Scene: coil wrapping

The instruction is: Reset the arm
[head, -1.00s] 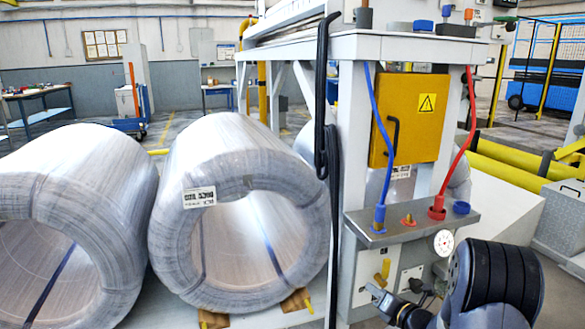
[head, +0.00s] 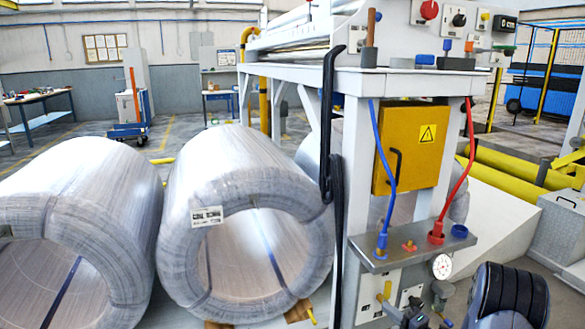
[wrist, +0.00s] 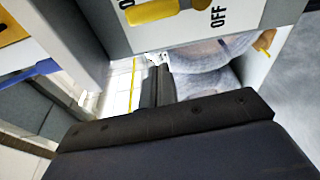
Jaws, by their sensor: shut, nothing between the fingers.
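My gripper (head: 416,318) is at the bottom edge of the head view, in front of the machine's lower panel, and partly cut off. In the wrist view its dark fingers (wrist: 157,82) are together with nothing between them. The wrist view also shows a panel (wrist: 190,18) marked "OFF" with a yellow handle (wrist: 165,8) near the fingers; whether they touch cannot be told.
Two wrapped coils (head: 240,195) (head: 85,190) lie at the left. The machine frame (head: 355,190) carries a shelf (head: 405,250) with a blue hose (head: 385,170) and a red hose (head: 468,165). Yellow rails (head: 500,175) run at the right.

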